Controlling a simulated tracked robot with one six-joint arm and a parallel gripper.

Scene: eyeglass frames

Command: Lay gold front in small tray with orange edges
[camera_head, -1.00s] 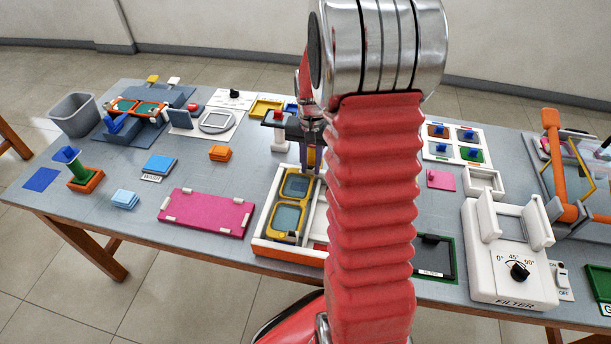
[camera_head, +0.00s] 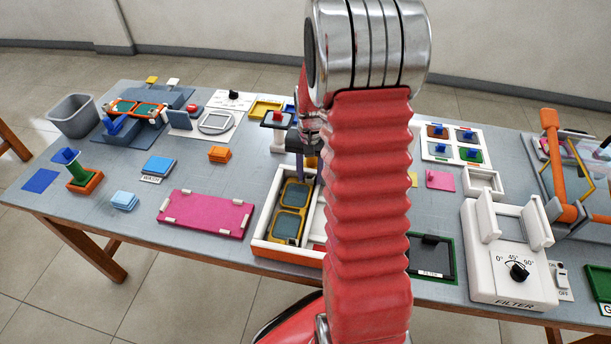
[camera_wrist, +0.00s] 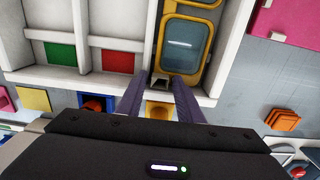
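The gold front (camera_head: 289,212), a yellow frame with two grey-blue lenses, lies lengthwise in the left compartment of a white-walled tray with an orange outer edge (camera_head: 287,253). In the wrist view the gold front (camera_wrist: 186,45) is at the top centre, between the white walls of that compartment. In the head view my arm hides part of the tray's right side.
A pink board (camera_head: 206,213) lies left of the tray. A small post stand (camera_head: 278,130) stands close to my gripper at the back. The white filter device (camera_head: 508,250) and a dark filter pad (camera_head: 432,258) are at the right.

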